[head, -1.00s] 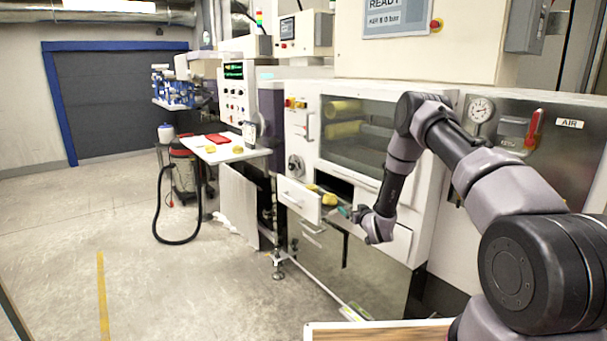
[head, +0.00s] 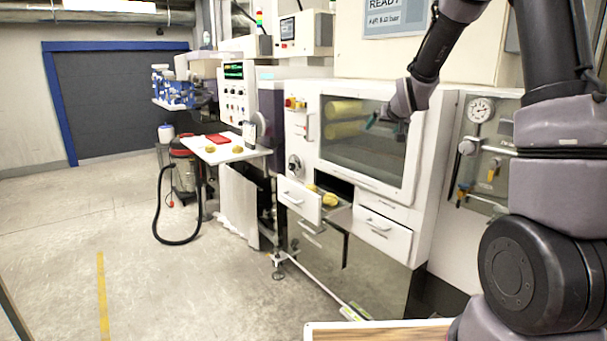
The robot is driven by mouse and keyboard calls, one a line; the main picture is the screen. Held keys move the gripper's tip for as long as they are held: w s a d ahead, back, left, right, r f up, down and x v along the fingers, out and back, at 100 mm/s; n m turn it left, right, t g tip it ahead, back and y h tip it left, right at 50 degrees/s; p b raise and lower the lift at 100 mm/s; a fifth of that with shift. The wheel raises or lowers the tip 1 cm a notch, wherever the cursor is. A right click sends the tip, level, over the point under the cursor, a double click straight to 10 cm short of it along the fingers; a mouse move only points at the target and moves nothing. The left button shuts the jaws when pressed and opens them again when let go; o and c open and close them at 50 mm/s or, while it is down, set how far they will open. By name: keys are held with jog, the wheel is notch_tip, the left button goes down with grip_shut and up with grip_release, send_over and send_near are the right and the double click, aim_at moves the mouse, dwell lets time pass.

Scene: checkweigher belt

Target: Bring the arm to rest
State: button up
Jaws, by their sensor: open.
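My gripper (head: 374,121) is raised in front of the machine's dark window, at the right of the middle. It shows small, with teal fingertips pointing left, and nothing shows in it. My arm rises along the right side, bends beyond the top of the picture and comes down to the gripper. The gripper is above an open drawer (head: 300,198) and apart from it. Yellow items (head: 329,199) lie in the drawer opening below.
The white machine with a window (head: 362,150) stands close behind my gripper. A gauge (head: 480,110) and valves are on the right panel. A white side table (head: 222,153) holds a red item and yellow pieces. A wooden surface (head: 380,333) is at the bottom. The left floor is largely clear.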

jog(key=s+r+m+g, duration=0.1)
jog(key=s+r, duration=0.2)
jog(key=s, duration=0.3)
jog(key=s+d+r, duration=0.1)
jog(key=s+r, duration=0.3)
jog(key=s, duration=0.3)
jog(key=s+r+m+g, duration=0.1)
jog(key=s+r, duration=0.2)
jog(key=s, duration=0.3)
jog(key=s+a+m+g+y, duration=0.1)
jog(key=s+g, duration=0.1)
jog(key=s, duration=1.8)
jog(key=shift+s+a+r+g+y, duration=0.25)
jog(key=shift+s+a+g+y, duration=0.05)
jog(key=shift+s, duration=0.05)
